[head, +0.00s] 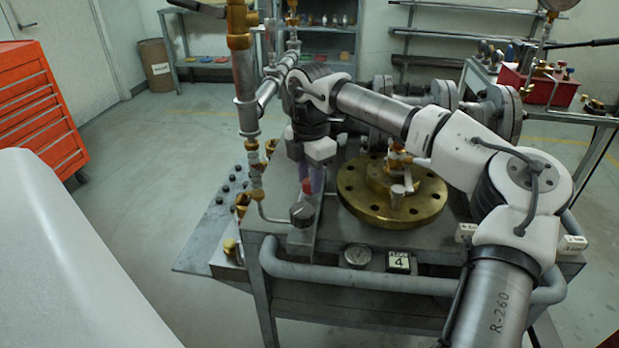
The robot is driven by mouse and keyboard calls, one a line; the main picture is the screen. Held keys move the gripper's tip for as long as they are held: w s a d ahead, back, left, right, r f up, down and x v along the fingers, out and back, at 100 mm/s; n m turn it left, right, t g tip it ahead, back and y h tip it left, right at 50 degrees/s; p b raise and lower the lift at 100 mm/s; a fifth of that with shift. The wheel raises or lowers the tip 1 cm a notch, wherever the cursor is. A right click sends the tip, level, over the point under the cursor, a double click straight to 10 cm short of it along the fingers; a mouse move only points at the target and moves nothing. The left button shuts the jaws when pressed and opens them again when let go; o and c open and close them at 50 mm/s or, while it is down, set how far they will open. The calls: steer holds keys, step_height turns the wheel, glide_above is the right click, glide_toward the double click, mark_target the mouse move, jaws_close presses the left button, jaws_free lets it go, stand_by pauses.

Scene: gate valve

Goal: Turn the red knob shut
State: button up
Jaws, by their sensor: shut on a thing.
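The red knob (307,186) shows as a small red patch low between the fingers of my gripper (312,182), at the left end of the cart top. My gripper points down and is shut on it. The fingers hide most of the knob, so its turned position cannot be seen. A dark knob (301,212) sits on a grey metal block just in front of the red one, apart from the gripper.
A brass flange (356,203) lies on the cart right of the gripper. A vertical pipe (246,95) with brass fittings stands close on the left. A grey rail (420,287), gauge (357,256) and number plate (399,262) line the front.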

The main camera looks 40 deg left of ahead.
steer(key=shift+w+r, duration=0.1)
stand_by(0.4)
steer(key=o, duration=1)
steer(key=shift+c, duration=0.2)
step_height(320, 180, up, 14)
